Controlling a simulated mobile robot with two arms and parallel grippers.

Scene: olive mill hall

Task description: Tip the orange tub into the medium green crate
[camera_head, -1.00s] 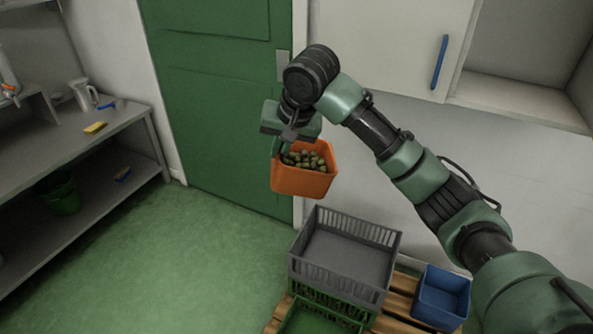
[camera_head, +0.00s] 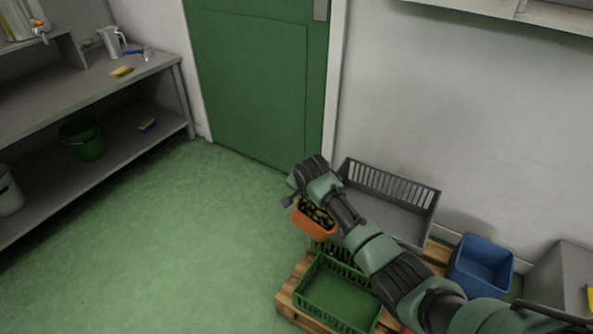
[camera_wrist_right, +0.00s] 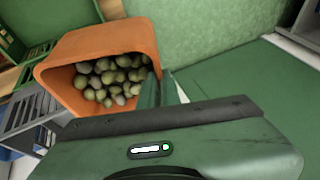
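The orange tub (camera_head: 312,227) holds several green and dark olives and hangs from my right gripper (camera_head: 296,193), just behind and above the open green crate (camera_head: 322,297). In the right wrist view the tub (camera_wrist_right: 120,37) shows its mouth with the olives inside. A finger of the right gripper (camera_wrist_right: 158,92) is at the tub's wall, and the grip looks shut on it. The open green crate looks empty and sits on a pallet; its right side is partly hidden by my arm. My left gripper is not in view.
A blue bin (camera_head: 482,265) stands at the right of the wooden pallet (camera_head: 287,297). A metal bench (camera_head: 120,85) lines the left wall. The green floor on the left is clear.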

